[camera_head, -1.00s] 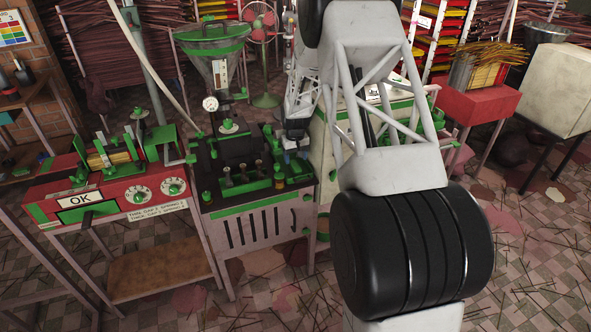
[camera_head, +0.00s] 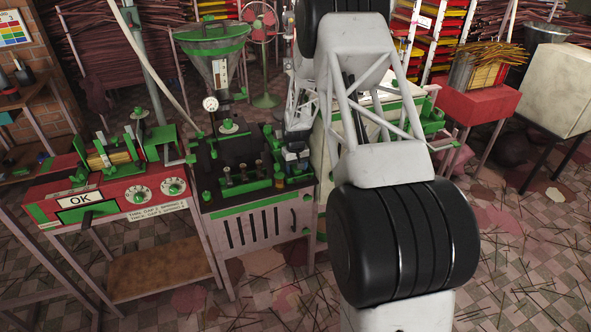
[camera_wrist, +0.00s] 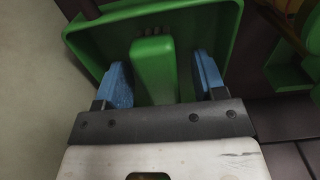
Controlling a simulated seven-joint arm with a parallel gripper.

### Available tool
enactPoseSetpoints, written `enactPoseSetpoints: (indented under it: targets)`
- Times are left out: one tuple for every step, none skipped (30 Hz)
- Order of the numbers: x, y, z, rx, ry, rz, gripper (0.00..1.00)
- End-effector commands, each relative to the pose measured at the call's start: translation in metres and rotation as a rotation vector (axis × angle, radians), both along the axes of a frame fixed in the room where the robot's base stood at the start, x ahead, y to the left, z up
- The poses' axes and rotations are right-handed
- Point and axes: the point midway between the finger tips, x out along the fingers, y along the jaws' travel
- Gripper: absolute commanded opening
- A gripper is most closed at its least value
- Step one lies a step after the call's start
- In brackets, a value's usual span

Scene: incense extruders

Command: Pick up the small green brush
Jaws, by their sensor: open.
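The small green brush (camera_wrist: 154,68) is in the wrist view, with a row of brown bristle tufts at its far end. It lies in a green tray (camera_wrist: 220,20) with raised walls. My gripper (camera_wrist: 164,80) is open, with one blue finger on each side of the brush's green body. I see a gap on both sides, wider on the right, and cannot tell how deep the fingers reach. In the head view my gripper (camera_head: 293,160) is over the right end of the dark machine top, and the brush is too small or hidden to make out there.
A dark extruder bench (camera_head: 258,230) with green parts and a hopper (camera_head: 212,65) stands below and left of my gripper. A red table (camera_head: 110,190) with dials and an OK sign is at the left. A cream cabinet (camera_head: 325,150) stands right of the bench, partly behind my arm.

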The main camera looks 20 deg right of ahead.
Motion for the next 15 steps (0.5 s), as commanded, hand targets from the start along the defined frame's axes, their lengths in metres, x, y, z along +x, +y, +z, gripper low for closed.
enactPoseSetpoints:
  targets:
    - [0.0001,0.0000,-0.0003,0.000,0.000,0.000,0.64]
    - [0.0001,0.0000,-0.0004,0.000,0.000,0.000,0.64]
    - [0.0001,0.0000,-0.0003,0.000,0.000,0.000,0.64]
    - [0.0001,0.0000,-0.0003,0.000,0.000,0.000,0.64]
    - [0.0001,0.0000,-0.0002,0.000,0.000,0.000,0.64]
    - [0.0001,0.0000,-0.0003,0.000,0.000,0.000,0.64]
    - [0.0001,0.0000,-0.0003,0.000,0.000,0.000,0.64]
    - [0.0001,0.0000,-0.0002,0.000,0.000,0.000,0.64]
    - [0.0001,0.0000,-0.0002,0.000,0.000,0.000,0.64]
    - [0.0001,0.0000,-0.0002,0.000,0.000,0.000,0.64]
    - [0.0001,0.0000,-0.0002,0.000,0.000,0.000,0.64]
    - [0.0001,0.0000,-0.0002,0.000,0.000,0.000,0.64]
    - [0.0001,0.0000,-0.0002,0.000,0.000,0.000,0.64]
    - [0.0001,0.0000,-0.0002,0.000,0.000,0.000,0.64]
    - [0.0001,0.0000,-0.0001,0.000,0.000,0.000,0.64]
